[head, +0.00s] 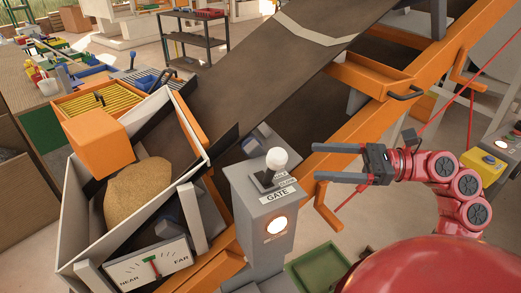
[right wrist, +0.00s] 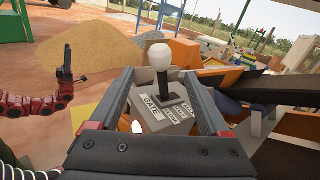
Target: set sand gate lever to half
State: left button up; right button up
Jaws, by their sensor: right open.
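The sand gate lever has a white ball knob (head: 277,159) on a short dark stem. It stands on top of a grey post (head: 262,205) labelled GATE, with small position labels beside it. In the right wrist view the knob (right wrist: 159,56) and upright stem show ahead, between my finger lines. My right gripper (head: 317,162) is open and empty, just right of the knob and apart from it, fingers pointing at it. A red arm with a dark gripper, my left (right wrist: 66,65), shows at the left of the right wrist view; its jaws are unclear.
A white-walled hopper (head: 70,220) with sand (head: 140,189) stands left of the post, with a NEAR/FAR gauge (head: 150,266) below. A dark conveyor belt (head: 250,80) with orange rails rises behind. A green tray (head: 317,270) lies low right of the post.

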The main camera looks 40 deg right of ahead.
aim_at(272, 170)
jog(key=p+x, duration=0.4)
jog(key=x, duration=0.9)
grip_shut()
